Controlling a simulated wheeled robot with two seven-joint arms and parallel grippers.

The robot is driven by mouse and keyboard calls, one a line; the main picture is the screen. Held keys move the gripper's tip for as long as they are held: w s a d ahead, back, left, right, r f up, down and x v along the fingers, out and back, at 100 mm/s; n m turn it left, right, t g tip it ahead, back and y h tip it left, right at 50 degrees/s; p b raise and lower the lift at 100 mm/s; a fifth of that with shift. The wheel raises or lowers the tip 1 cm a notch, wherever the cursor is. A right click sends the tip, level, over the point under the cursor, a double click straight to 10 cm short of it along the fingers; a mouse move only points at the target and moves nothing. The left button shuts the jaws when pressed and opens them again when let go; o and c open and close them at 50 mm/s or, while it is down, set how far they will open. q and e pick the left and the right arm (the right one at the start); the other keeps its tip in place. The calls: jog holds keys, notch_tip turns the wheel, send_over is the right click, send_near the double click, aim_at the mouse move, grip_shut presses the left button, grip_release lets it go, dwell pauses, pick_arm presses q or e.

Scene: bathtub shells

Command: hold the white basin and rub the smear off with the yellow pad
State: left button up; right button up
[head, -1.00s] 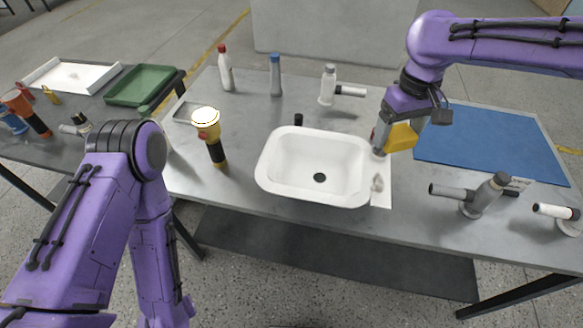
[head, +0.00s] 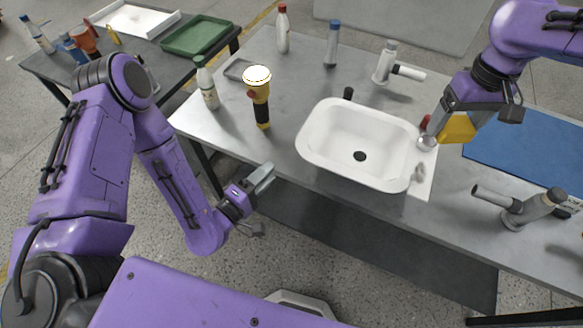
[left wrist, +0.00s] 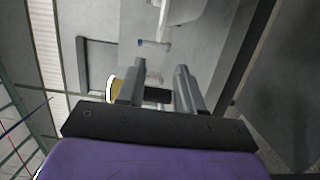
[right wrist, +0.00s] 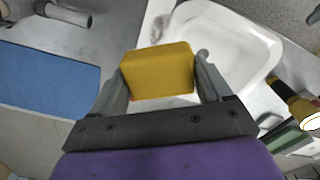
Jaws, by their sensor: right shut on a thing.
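The white basin (head: 330,160) sits on the grey table, tilted in the head view, with a dark drain inside. A grey smear (head: 418,174) is on the basin's right rim; it also shows in the right wrist view (right wrist: 184,30). My right gripper (head: 437,137) is shut on the yellow pad (head: 456,129), just right of the basin near its far right corner. The pad fills the space between the fingers in the right wrist view (right wrist: 158,72). My left gripper (head: 262,180) is open and empty, off the table's front edge, left of the basin.
A yellow and black flashlight (head: 259,98) stands left of the basin. A blue mat (head: 530,145) lies right. A grey tap (head: 530,207) stands front right, another tap (head: 386,65) behind. Several bottles stand at the back and left. A side table holds a green tray (head: 196,36).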

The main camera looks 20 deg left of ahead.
aim_at(294, 145)
pick_arm(q)
jog(key=x, duration=1.2)
jog(key=shift+a, duration=0.1)
jog(key=shift+s, duration=0.1)
grip_shut()
jog(key=shift+o, duration=0.6)
grip_release()
grip_shut()
